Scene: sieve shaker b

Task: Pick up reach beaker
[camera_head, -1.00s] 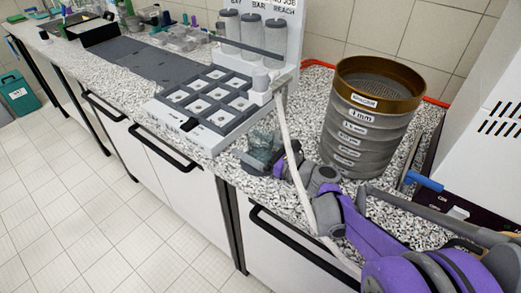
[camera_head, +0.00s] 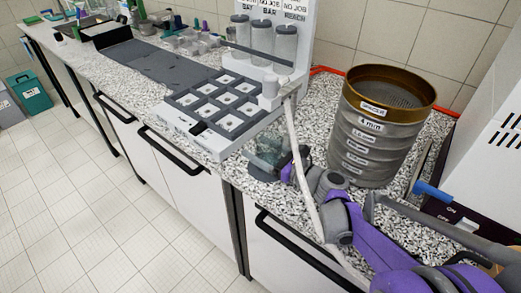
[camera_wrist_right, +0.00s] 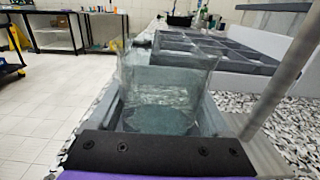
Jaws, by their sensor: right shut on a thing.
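A clear glass beaker (camera_head: 264,152) is at the counter's front edge, beside the grey compartment tray. It fills the middle of the right wrist view (camera_wrist_right: 165,90), upright between the fingers. My right gripper (camera_head: 276,160) is shut on the beaker; its purple arm comes in from the lower right. The frames do not show clearly whether the beaker's base touches the counter. My left gripper is not in view.
A sieve stack (camera_head: 378,130) with a brown top ring stands right of my gripper. The compartment tray (camera_head: 212,105) lies to the left, with a rack of cylinders (camera_head: 264,40) behind.

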